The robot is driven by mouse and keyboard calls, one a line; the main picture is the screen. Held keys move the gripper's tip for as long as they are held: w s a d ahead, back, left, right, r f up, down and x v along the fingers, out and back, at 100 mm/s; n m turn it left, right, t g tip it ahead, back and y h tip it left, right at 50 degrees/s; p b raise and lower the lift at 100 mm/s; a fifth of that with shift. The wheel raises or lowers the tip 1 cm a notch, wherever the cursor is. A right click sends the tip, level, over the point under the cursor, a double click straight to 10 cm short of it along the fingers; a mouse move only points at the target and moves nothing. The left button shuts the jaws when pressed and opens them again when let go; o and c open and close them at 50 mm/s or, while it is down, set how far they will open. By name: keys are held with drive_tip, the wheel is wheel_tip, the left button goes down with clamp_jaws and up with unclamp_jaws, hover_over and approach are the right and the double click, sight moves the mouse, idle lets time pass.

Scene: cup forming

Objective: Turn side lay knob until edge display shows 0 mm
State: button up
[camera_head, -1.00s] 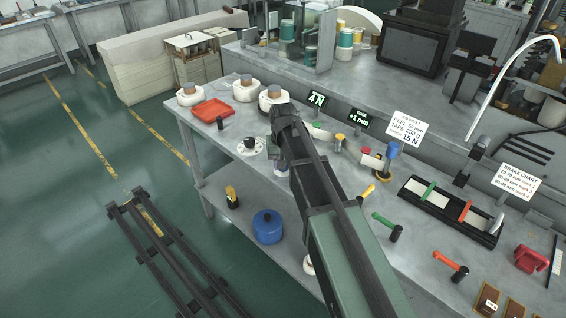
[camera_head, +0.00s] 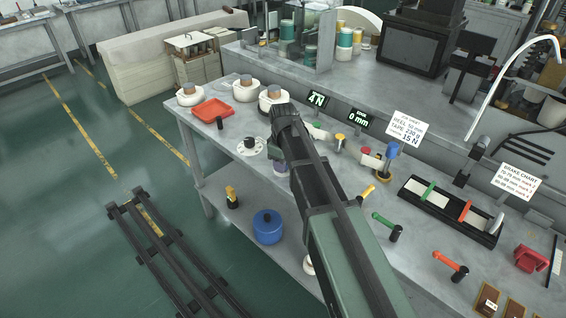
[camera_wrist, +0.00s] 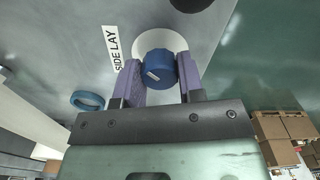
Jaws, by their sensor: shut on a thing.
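The side lay knob (camera_wrist: 160,68) is blue with a white pointer mark and sits on a pale round base (camera_wrist: 152,40) in the wrist view. A white "SIDE LAY" label (camera_wrist: 113,48) is beside it. My gripper (camera_wrist: 160,80) is shut on the knob, one purple finger on each side. The edge display (camera_head: 358,118) reads 0 mm in the head view. The display (camera_head: 317,99) to its left reads 4 N.
White cups with brown tops (camera_head: 190,92) and a red-orange tray (camera_head: 212,110) stand at the bench's left end. A blue ring (camera_wrist: 88,100) shows in the wrist view.

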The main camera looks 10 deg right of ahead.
drive_tip(key=shift+n, duration=1.1)
drive_tip(key=o, duration=0.9)
wheel_tip(320, 180, up, 11)
drive_tip(key=p, duration=1)
drive_tip(key=shift+f+p, duration=0.1)
drive_tip(key=shift+p, duration=0.3)
